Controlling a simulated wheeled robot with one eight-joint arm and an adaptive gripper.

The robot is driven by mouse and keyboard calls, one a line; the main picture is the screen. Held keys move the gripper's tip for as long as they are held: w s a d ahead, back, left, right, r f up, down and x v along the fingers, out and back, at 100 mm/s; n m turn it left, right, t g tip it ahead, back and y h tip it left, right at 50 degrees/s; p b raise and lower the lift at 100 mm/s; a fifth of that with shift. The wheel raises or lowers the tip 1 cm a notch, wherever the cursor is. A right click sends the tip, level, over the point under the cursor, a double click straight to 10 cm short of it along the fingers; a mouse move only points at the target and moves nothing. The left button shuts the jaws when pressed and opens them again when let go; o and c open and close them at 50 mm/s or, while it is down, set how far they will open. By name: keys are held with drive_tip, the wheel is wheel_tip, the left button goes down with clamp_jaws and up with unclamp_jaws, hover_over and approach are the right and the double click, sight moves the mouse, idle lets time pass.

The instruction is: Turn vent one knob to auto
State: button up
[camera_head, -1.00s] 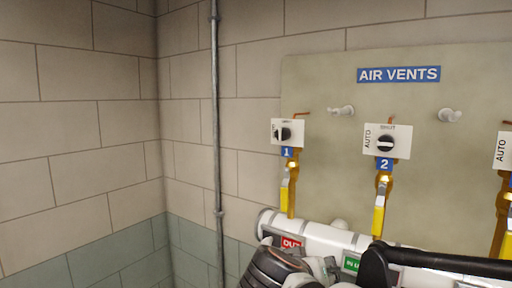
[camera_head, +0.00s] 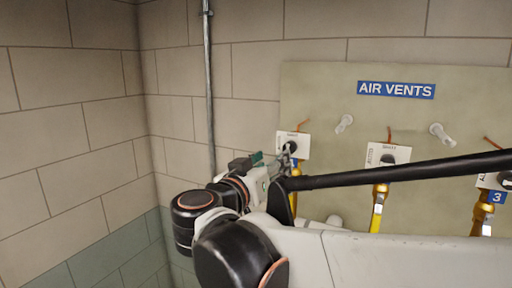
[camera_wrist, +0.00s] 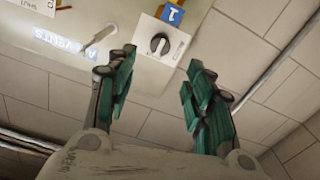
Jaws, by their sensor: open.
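The vent one knob (camera_head: 290,147) is a small dark round knob on a white square plate (camera_head: 302,146), at the left of the panel. In the wrist view the knob (camera_wrist: 159,44) shows whole, with a pale bar across it, on its plate beside the blue "1" label (camera_wrist: 172,15). The plate's lettering is too small to read there. My gripper (camera_head: 276,161) is just in front of the plate in the head view, partly overlapping it. In the wrist view its green-padded fingers (camera_wrist: 163,72) are open and empty, apart from each other, with the knob beyond the gap between their tips.
The vent two knob (camera_head: 388,160) and the vent three plate (camera_head: 496,181) are to the right, partly behind my arm. Yellow valve handles (camera_head: 377,212) hang below. Two pale pegs (camera_head: 344,124) stick out above. A vertical grey pipe (camera_head: 209,80) runs at the left.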

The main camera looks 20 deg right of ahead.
sight(290, 148)
drive_tip(key=p+x, duration=0.2)
drive_tip(key=x, duration=0.8)
drive_tip(key=shift+w+d, duration=0.3)
drive_tip(key=shift+c, duration=0.6)
drive_tip(key=c, duration=1)
